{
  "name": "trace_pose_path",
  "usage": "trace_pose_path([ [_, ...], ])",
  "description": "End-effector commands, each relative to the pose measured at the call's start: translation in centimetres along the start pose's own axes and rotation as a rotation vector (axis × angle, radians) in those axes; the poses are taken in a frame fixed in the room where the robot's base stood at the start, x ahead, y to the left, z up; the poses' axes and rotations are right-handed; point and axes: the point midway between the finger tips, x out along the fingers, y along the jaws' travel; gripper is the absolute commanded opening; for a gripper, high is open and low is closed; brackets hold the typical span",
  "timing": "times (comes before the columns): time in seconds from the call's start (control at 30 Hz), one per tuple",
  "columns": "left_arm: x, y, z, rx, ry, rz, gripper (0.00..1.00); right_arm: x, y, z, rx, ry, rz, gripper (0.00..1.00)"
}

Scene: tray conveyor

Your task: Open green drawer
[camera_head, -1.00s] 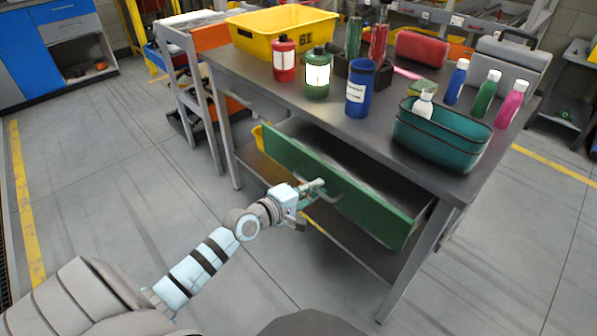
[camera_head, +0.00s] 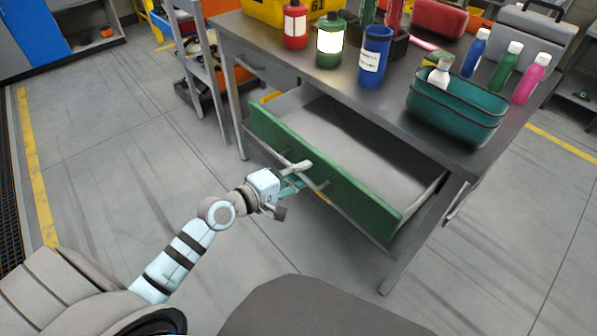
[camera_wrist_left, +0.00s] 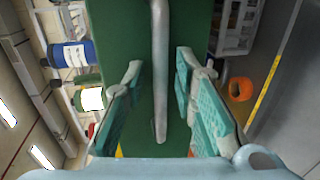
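The green drawer (camera_head: 345,192) under the table is pulled out, and its empty grey interior shows from above. Its front has a long grey bar handle (camera_head: 328,193). My left gripper (camera_head: 294,176) is at the handle, near the handle's left part. In the left wrist view the handle (camera_wrist_left: 160,70) runs between my two teal finger pads (camera_wrist_left: 160,100), with a gap visible on both sides. The fingers look open around the bar. My right gripper is not in view.
The grey table (camera_head: 405,95) holds a teal bin (camera_head: 455,115), a blue bottle (camera_head: 375,58), a green bottle (camera_head: 330,42) and several other bottles. A table leg (camera_head: 425,235) stands right of the drawer. The floor before the drawer is clear.

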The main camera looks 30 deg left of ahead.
Motion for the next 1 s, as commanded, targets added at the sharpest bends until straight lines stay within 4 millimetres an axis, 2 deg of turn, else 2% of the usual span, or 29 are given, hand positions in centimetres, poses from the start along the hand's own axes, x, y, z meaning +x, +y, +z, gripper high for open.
trace_pose_path([
  [0.2, 0.0, 0.0, -0.1, 0.000, 0.001, 0.000, 0.30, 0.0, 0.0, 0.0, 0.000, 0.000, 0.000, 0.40],
  [0.33, -0.6, -0.1, -0.1, 0.003, 0.002, -0.003, 0.30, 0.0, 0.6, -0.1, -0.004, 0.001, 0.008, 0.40],
  [0.6, -6.1, -0.2, -0.1, 0.006, 0.001, -0.006, 0.30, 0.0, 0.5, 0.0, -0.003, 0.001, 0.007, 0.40],
  [0.7, -7.2, -0.1, -0.1, 0.003, 0.000, -0.003, 0.30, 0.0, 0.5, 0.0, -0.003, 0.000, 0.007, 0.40],
  [1.0, -7.5, 0.0, -0.1, 0.000, 0.000, 0.000, 0.30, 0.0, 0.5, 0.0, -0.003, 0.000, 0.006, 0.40],
])
